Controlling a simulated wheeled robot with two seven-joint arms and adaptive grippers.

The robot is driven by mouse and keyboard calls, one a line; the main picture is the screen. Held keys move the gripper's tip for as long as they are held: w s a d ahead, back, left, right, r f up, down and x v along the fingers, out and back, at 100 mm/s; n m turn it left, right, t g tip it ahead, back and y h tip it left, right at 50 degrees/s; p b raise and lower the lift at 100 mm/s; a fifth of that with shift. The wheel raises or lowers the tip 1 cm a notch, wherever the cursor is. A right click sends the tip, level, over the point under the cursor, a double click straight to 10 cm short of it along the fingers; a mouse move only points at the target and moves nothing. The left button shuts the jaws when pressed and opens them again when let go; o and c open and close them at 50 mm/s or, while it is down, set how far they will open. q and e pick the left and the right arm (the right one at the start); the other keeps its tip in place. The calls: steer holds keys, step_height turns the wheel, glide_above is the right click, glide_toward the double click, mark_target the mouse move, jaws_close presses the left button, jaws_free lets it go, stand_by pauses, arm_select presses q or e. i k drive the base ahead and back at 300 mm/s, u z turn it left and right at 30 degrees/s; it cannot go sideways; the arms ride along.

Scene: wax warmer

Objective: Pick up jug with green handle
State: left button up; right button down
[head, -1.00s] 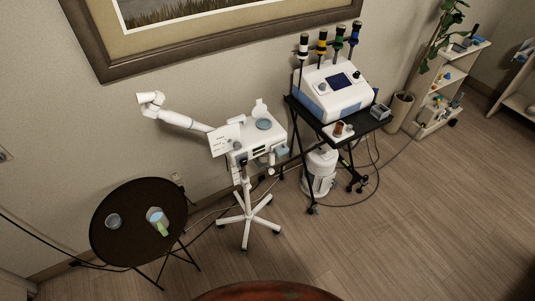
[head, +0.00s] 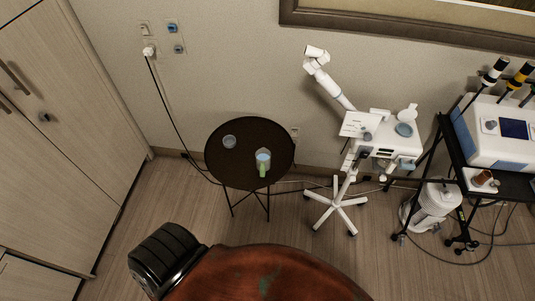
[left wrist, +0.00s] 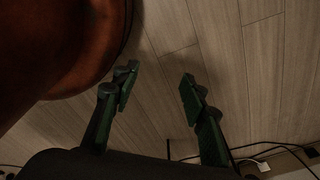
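The jug with the green handle (head: 263,160) stands on the dark round table (head: 222,173) in the head view. Its handle points toward me, and its top looks pale blue. My left gripper (left wrist: 156,88) shows in the left wrist view with its two fingers wide apart and nothing between them. It hangs over the wood floor, away from the jug. Neither gripper shows in the head view, and my right gripper is in no view.
A clear glass dish (head: 229,141) stands left of the jug. A white wheeled stand (head: 348,195) is to the right, beside a black cart (head: 510,186) with a white machine. Wooden cabinets (head: 60,130) close off the left. Cables run along the wall. Floor before the table is clear.

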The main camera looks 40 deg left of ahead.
mark_target(263, 155)
steer(key=u, duration=2)
